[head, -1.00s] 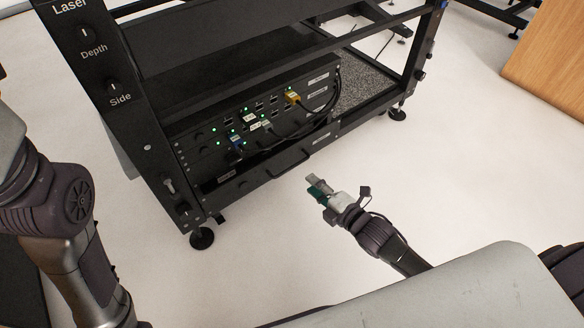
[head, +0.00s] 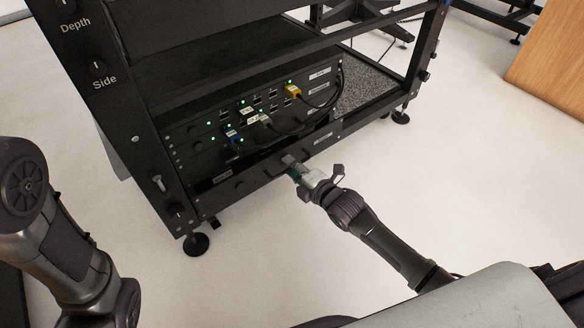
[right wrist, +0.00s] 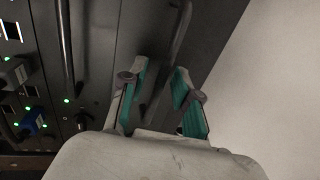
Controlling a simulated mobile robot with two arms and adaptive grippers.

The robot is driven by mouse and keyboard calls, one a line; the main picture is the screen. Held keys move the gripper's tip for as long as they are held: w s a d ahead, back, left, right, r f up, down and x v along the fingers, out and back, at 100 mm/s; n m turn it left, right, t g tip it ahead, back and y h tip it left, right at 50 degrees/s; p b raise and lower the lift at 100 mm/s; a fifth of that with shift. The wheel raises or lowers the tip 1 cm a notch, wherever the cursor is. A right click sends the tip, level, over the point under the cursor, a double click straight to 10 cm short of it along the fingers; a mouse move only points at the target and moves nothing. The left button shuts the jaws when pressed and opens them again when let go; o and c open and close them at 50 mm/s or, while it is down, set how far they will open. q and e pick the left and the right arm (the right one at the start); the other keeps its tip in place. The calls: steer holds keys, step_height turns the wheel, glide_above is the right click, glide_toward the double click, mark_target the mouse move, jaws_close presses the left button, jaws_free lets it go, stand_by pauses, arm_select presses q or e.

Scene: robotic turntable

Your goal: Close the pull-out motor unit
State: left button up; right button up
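The pull-out motor unit (head: 248,182) is the low black drawer at the bottom of the rack, with a dark bar handle on its front. In the head view my right gripper (head: 292,167) is at this front, by the handle, and partly covers it. In the right wrist view the bar handle (right wrist: 180,38) runs down toward the space between my right gripper's two green-lined fingers (right wrist: 160,96). The fingers are apart, and I cannot tell whether they touch the bar. How far the drawer stands out is hard to tell. My left gripper is out of view.
Above the drawer, network units (head: 275,105) carry plugged cables and green lights. The black rack (head: 95,75) has posts and feet on both sides. White floor (head: 460,170) lies free to the right; a wooden panel (head: 550,65) stands at the far right.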

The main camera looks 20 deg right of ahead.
mark_target(283, 168)
jaws_close()
steer(key=x, duration=0.3)
steer(key=shift+w+a+r, duration=0.1)
steer(key=shift+w+r, duration=0.2)
steer(key=shift+w, duration=0.05)
steer(key=shift+r, duration=0.1)
steer(key=shift+o, duration=1.1)
jaws_free()
steer(key=shift+w+a, duration=0.1)
steer(key=v, duration=1.2)
